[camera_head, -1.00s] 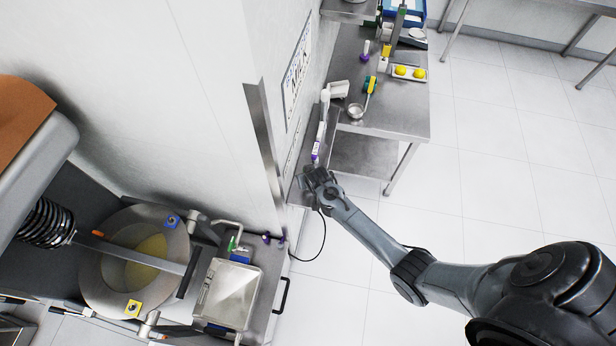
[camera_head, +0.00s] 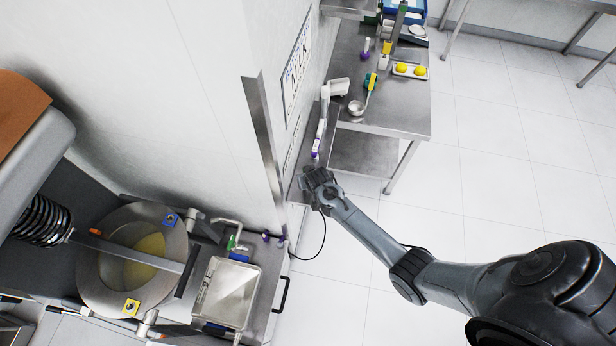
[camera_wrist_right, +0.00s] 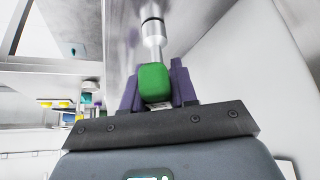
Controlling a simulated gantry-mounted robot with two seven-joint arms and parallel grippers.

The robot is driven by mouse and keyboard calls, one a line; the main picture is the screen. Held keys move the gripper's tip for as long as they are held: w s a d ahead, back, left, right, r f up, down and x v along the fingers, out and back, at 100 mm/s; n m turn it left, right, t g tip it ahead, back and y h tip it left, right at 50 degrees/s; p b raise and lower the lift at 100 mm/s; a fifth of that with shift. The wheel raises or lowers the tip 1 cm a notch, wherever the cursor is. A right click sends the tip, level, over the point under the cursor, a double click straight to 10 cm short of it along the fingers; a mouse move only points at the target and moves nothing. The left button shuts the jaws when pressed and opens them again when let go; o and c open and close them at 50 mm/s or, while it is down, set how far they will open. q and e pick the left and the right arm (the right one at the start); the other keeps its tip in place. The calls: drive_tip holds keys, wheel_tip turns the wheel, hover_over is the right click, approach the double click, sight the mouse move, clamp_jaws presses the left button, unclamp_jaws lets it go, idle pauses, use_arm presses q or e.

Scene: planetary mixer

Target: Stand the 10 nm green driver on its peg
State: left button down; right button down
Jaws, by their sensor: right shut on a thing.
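My right gripper (camera_wrist_right: 158,88) is shut on the green driver (camera_wrist_right: 155,82) in the right wrist view. The driver has a green handle between the purple fingers and a silver shaft running away from the gripper toward a dark ring. In the head view my right gripper (camera_head: 309,182) is beside the wall at the corner of the cabinet, and the driver in it is too small or hidden to make out. I cannot pick out its peg with certainty. My left gripper is not in view.
A steel table (camera_head: 410,115) with a ladle, yellow items and a white jug stands behind. The mixer bowl (camera_head: 180,245) and a steel tray (camera_head: 226,293) are lower left. The floor at right is clear.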

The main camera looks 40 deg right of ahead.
drive_tip(key=c, duration=0.9)
unclamp_jaws()
drive_tip(key=shift+o, duration=0.5)
drive_tip(key=v, duration=1)
drive_tip(key=shift+s+r, duration=0.2)
drive_tip(key=shift+r, duration=0.1)
